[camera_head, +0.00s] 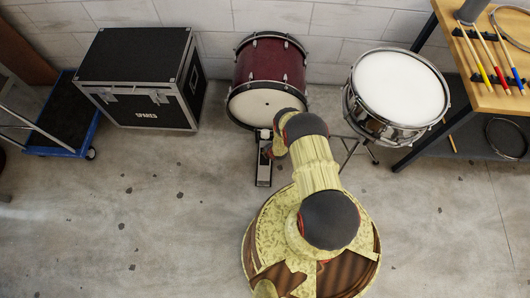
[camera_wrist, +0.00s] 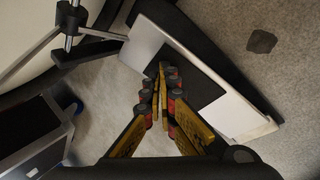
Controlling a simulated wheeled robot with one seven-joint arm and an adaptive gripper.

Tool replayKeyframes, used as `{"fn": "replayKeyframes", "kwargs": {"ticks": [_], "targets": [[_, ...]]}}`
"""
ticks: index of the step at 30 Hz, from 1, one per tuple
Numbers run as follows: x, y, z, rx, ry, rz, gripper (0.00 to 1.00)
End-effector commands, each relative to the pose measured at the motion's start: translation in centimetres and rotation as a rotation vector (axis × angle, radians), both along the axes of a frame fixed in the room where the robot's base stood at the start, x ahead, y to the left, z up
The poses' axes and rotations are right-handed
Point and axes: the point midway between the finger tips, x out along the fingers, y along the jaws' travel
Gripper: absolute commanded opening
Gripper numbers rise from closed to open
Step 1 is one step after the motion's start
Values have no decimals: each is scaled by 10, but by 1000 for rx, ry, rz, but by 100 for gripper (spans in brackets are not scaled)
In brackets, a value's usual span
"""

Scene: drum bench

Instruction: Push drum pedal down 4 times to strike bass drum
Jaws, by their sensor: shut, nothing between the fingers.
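The bass drum (camera_head: 268,62) has a dark red shell and a pale front head, and it stands against the wall. The drum pedal (camera_head: 264,174) lies on the floor in front of it, partly hidden by my arm. In the wrist view the pedal (camera_wrist: 228,112) shows as a pale plate with a dark pad. My gripper (camera_wrist: 168,75) is shut and empty, its fingertips over the dark pad. I cannot tell whether they touch it. A metal rod with a clamp (camera_wrist: 72,22) stands at the upper left of the wrist view.
A snare drum (camera_head: 400,88) on a stand is to the right, beside a wooden workbench (camera_head: 497,95) with tools. A black road case (camera_head: 135,75) and a blue trolley (camera_head: 62,148) stand to the left. The floor left of the pedal is clear.

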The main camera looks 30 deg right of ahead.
Motion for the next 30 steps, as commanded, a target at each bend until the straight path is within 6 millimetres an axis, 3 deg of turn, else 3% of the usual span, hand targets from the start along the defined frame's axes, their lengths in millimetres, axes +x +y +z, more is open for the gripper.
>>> {"fn": "replayKeyframes", "kwargs": {"ticks": [17,28,30], "targets": [[0,0,-2,0,-1,1,0],[-2,1,-58,1,0,1,0],[-1,1,-55,1,0,1,0]]}}
